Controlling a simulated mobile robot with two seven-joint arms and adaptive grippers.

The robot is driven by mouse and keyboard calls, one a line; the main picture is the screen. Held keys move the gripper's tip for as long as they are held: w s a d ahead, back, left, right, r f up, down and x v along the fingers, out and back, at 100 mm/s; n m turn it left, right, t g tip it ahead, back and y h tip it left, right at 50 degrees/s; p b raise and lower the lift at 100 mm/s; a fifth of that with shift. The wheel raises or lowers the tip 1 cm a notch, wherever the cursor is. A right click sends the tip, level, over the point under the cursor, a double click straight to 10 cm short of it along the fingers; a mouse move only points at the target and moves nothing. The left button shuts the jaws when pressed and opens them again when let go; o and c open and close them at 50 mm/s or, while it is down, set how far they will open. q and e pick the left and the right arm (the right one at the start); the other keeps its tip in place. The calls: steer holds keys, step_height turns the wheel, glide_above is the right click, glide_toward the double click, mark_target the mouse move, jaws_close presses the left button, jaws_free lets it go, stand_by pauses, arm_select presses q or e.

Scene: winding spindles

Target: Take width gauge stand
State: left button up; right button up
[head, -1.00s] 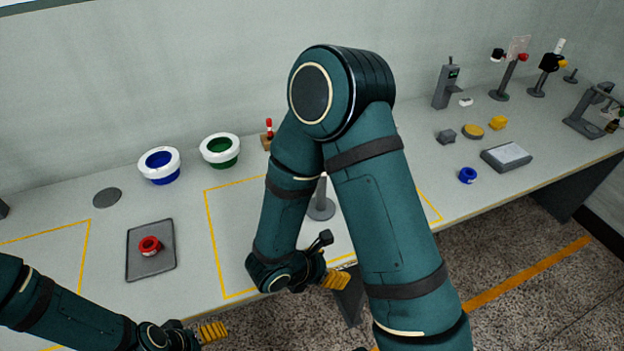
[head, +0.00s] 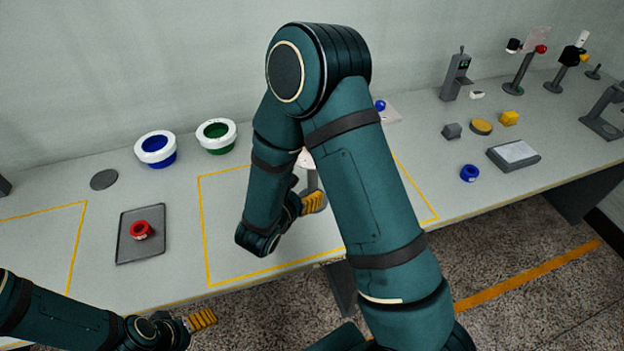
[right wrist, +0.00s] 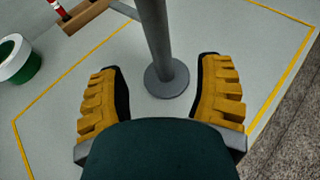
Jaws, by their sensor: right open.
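The stand, a grey upright post on a round base, is inside the right yellow outline. In the head view its post (head: 311,180) is partly hidden by my right arm. In the right wrist view the post (right wrist: 155,35) rises from the base between my fingertips, with gaps on both sides. My right gripper (head: 312,202) is open around the stand, its yellow fingers (right wrist: 160,75) apart and holding nothing. The stand's top is out of the wrist view. My left gripper (head: 202,320) is low at the table's front edge, away from the stand; its opening is unclear.
A grey tray (head: 126,254) with a red spool (head: 141,230) lies left. Blue (head: 156,150) and green (head: 216,137) spools with white rims stand at the back. A wooden piece (right wrist: 90,14) is near the post. Several instruments and blocks occupy the right side.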

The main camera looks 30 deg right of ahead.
mark_target(310, 182)
steer(key=shift+x, duration=3.95)
jaws_close()
